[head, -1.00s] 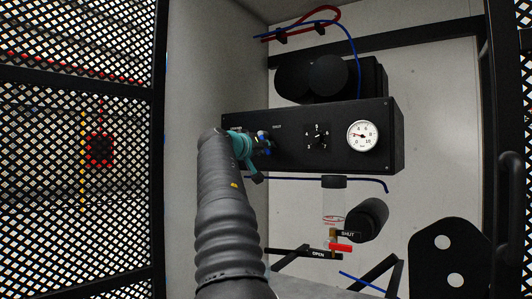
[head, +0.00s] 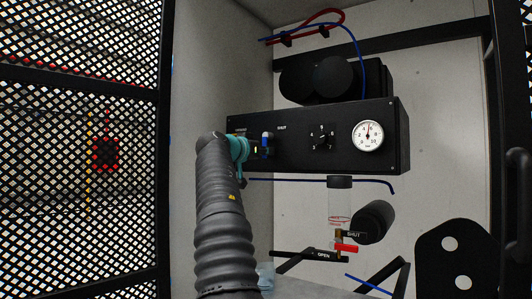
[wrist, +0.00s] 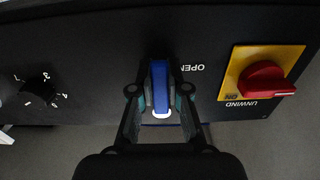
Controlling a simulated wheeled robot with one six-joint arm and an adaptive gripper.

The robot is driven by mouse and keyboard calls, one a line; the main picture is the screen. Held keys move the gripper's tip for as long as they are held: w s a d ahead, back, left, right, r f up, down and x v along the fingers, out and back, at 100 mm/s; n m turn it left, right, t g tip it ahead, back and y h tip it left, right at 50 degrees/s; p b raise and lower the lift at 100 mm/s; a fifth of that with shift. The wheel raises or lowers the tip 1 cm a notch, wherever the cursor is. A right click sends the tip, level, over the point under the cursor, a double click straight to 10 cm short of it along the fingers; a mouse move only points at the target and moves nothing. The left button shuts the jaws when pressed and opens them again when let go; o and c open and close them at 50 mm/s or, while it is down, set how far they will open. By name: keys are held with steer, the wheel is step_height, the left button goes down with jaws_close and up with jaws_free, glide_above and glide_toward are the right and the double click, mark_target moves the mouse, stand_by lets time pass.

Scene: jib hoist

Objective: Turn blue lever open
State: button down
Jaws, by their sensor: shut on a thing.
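The blue lever (wrist: 160,85) is on the front of the black panel (wrist: 85,50). In the wrist view it stands along the picture's vertical, with an upside-down OPEN label to its right. Its top also shows in the head view (head: 267,137), left of the panel's SHUT label. My gripper (wrist: 160,108) is shut on the lever, one finger on each side. In the head view my gripper (head: 258,149) and arm hide the panel's left end and much of the lever.
A red knob on a yellow plate (wrist: 263,78), marked UNWIND, is beside the lever. The panel has a numbered selector (head: 322,140) and a round gauge (head: 368,136). Below are a clear cylinder (head: 339,205) and a red lever (head: 346,249). Mesh (head: 80,200) stands left.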

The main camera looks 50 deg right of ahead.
steer(key=shift+f, duration=0.1)
steer(key=c, duration=1.1)
jaws_free()
steer(key=shift+a, duration=0.1)
steer(key=a, duration=0.4)
steer(key=s+a, duration=0.1)
steer(key=a, duration=0.6)
steer(key=shift+s+a, duration=0.35)
steer(key=shift+s, duration=0.05)
